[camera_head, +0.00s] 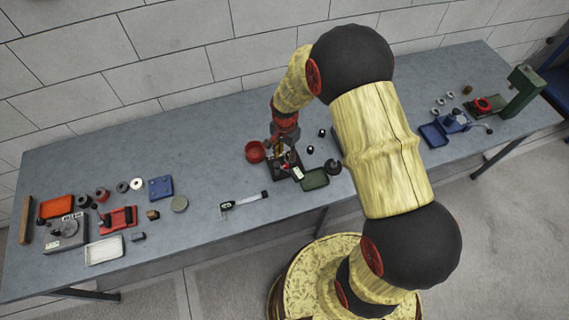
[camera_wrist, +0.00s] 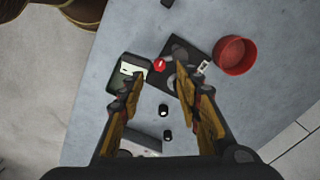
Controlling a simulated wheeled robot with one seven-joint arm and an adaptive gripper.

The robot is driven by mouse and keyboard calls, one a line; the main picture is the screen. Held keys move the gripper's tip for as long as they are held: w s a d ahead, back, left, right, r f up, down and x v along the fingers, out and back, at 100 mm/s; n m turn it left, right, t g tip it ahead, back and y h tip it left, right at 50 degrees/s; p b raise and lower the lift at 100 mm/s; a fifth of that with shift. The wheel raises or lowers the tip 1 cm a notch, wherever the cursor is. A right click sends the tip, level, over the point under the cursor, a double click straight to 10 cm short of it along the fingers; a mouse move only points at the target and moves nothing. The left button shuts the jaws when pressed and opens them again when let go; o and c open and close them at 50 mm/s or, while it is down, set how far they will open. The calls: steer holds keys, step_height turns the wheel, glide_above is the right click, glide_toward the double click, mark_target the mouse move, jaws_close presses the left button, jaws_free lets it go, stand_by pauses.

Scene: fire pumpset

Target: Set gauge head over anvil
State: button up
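A dark base plate (camera_wrist: 192,52) with a small white label lies on the bench under my gripper; it also shows in the head view (camera_head: 272,168). A small red part (camera_wrist: 160,64) sits at the plate's left edge in the wrist view. A grey rounded piece near my right finger overlaps the plate. I cannot tell which pieces are the gauge head and the anvil; my fingers partly cover this area. My gripper (camera_wrist: 157,80) is open above the plate, with a gap between its fingers and nothing clearly held. In the head view, my gripper (camera_head: 282,148) is small and partly merged with the fixture.
A red bowl (camera_wrist: 236,55) stands close beside the plate. A dark green tray (camera_head: 315,179) lies on its other side. Small black cylinders (camera_wrist: 163,110) and a round black part (camera_head: 333,166) are nearby. A caliper (camera_head: 243,204) lies to the left, near clear bench.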

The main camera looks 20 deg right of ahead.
mark_target(285, 166)
step_height(285, 166, down, 7)
stand_by(0.4)
steer(key=shift+c, duration=0.5)
steer(key=c, duration=0.8)
